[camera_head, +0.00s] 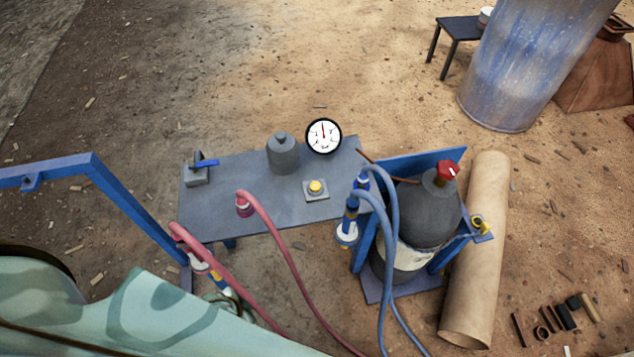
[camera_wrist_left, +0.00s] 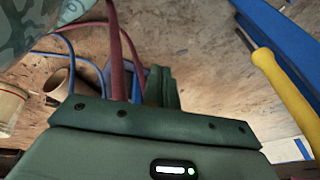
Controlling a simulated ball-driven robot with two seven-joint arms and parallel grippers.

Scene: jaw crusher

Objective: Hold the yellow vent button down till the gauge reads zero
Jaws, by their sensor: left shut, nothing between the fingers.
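The yellow vent button (camera_head: 316,187) sits on a small pale square plate on the grey panel (camera_head: 235,205); nothing touches it. The round white gauge (camera_head: 323,136) with a black rim stands at the panel's back edge. Its red needle points nearly straight up; its figures are too small to read. My left gripper (camera_wrist_left: 162,86) shows in the left wrist view, its dark green fingers together and empty, with hoses behind them. It is not visible in the head view, and the button is not visible in the wrist view. My right gripper is in neither view.
A grey cylinder (camera_head: 283,155) and a blue-handled valve (camera_head: 197,170) stand on the panel. Red hoses (camera_head: 275,230) and blue hoses (camera_head: 388,270) run in front. A dark bottle with a red knob (camera_head: 446,172) stands right. A yellow handle (camera_wrist_left: 285,82) shows in the wrist view.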

